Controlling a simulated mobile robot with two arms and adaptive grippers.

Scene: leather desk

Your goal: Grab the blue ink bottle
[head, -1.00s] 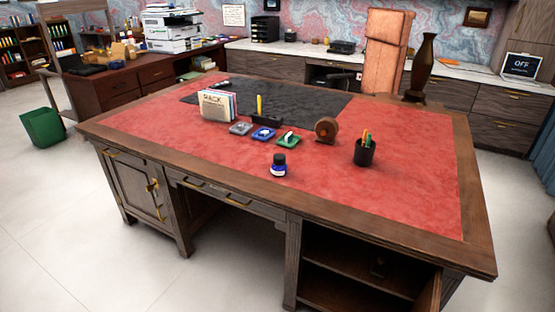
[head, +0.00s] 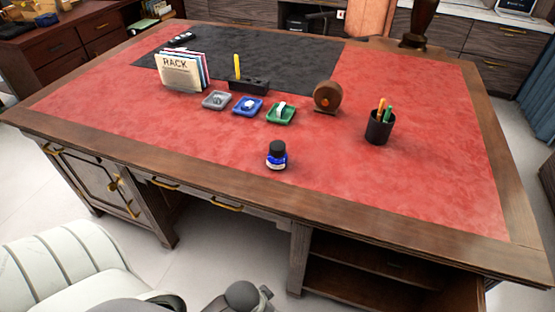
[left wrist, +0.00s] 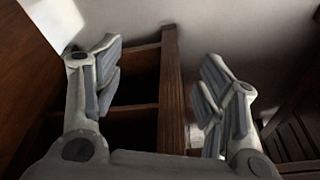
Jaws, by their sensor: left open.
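The blue ink bottle (head: 277,155), with a black cap and a blue and white body, stands upright on the red leather top near the desk's front edge. My left arm comes in at the lower left of the head view, below the desk top and apart from the bottle. In the left wrist view my left gripper (left wrist: 162,58) is open, its two fingers spread wide with nothing between them. The bottle does not show in that view. My right gripper is not in view.
Behind the bottle are grey (head: 217,100), blue (head: 248,106) and green (head: 281,115) trays, a round brown object (head: 327,97) and a black pen cup (head: 379,129). A letter rack (head: 181,74) stands farther back. The red surface (head: 190,165) around the bottle is clear. The wooden front edge (head: 200,178) lies nearer me.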

